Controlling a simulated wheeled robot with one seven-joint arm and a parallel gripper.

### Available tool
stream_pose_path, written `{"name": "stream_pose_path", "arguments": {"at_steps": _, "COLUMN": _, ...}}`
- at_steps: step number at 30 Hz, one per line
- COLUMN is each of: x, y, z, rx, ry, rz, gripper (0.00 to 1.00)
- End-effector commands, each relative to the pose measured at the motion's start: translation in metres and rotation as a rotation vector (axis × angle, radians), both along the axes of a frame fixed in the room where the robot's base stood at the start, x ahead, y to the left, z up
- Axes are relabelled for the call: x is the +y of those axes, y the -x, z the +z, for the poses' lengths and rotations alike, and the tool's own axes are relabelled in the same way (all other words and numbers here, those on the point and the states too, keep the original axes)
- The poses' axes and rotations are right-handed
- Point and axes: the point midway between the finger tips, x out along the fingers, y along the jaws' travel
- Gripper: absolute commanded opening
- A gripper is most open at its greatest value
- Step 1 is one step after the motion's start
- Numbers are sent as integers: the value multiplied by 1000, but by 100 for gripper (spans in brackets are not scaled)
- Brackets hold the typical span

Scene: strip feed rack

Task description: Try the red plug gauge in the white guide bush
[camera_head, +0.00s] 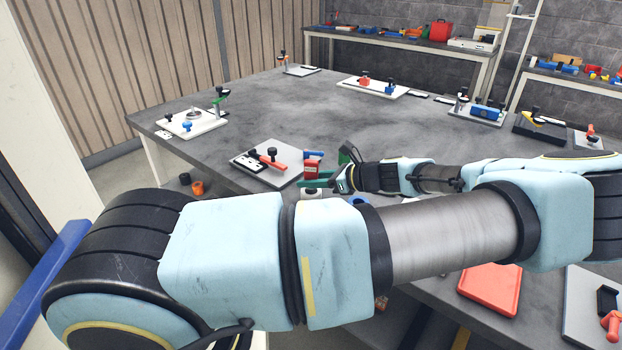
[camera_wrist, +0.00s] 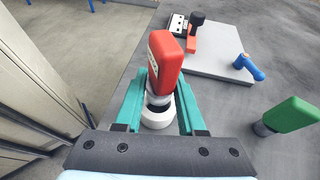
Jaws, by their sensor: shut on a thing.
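The red plug gauge (camera_wrist: 167,62) stands between the teal fingers of my gripper (camera_wrist: 158,88) in the wrist view. My gripper is shut on it. A dark collar shows below its red handle. The white guide bush (camera_wrist: 157,118) shows just below that collar, close under the gauge. I cannot tell whether the plug end is inside the bush or only above it. In the head view the red gauge (camera_head: 312,168) and the teal fingers (camera_head: 319,183) are near the table's front edge, with the white bush (camera_head: 311,193) partly hidden under them by my arm.
A green-handled gauge (camera_wrist: 291,115) stands to the right of my gripper. A pale plate (camera_wrist: 210,57) with a red-and-black clamp and blue handle lies beyond it. Other fixture plates (camera_head: 192,123) sit around the table (camera_head: 275,110); its middle is clear.

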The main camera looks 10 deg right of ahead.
Motion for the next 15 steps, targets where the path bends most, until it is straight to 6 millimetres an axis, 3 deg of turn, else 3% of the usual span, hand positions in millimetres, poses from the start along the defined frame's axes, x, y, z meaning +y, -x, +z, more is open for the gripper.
{"name": "stream_pose_path", "arguments": {"at_steps": 15, "x": 0, "y": 0, "z": -4, "rx": -1, "ry": -1, "rz": 0, "gripper": 0}}
